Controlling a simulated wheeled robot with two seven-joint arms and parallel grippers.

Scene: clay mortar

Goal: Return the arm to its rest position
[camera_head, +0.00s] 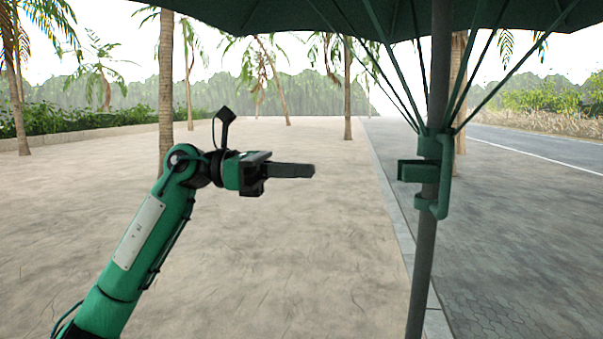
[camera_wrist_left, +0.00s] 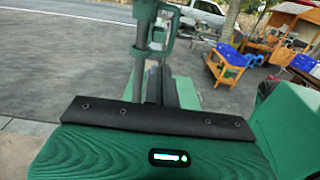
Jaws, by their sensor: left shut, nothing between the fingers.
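My left gripper (camera_head: 310,171) is raised in the middle of the head view, at the end of my green arm. Its dark fingers are shut, with nothing between them, and point right toward an umbrella pole (camera_head: 424,240). A visible gap separates the fingertips from the pole and its green crank housing (camera_head: 418,171). In the left wrist view the shut fingers (camera_wrist_left: 158,82) show beyond the black bar of my gripper, with the pole and the crank housing (camera_wrist_left: 155,42) behind them. My right gripper is not in view.
The green umbrella canopy (camera_head: 300,14) spans the top, with thin struts running down to the pole. The left wrist view shows an orange cart (camera_wrist_left: 226,66) with a blue box and a white car (camera_wrist_left: 207,14) farther off.

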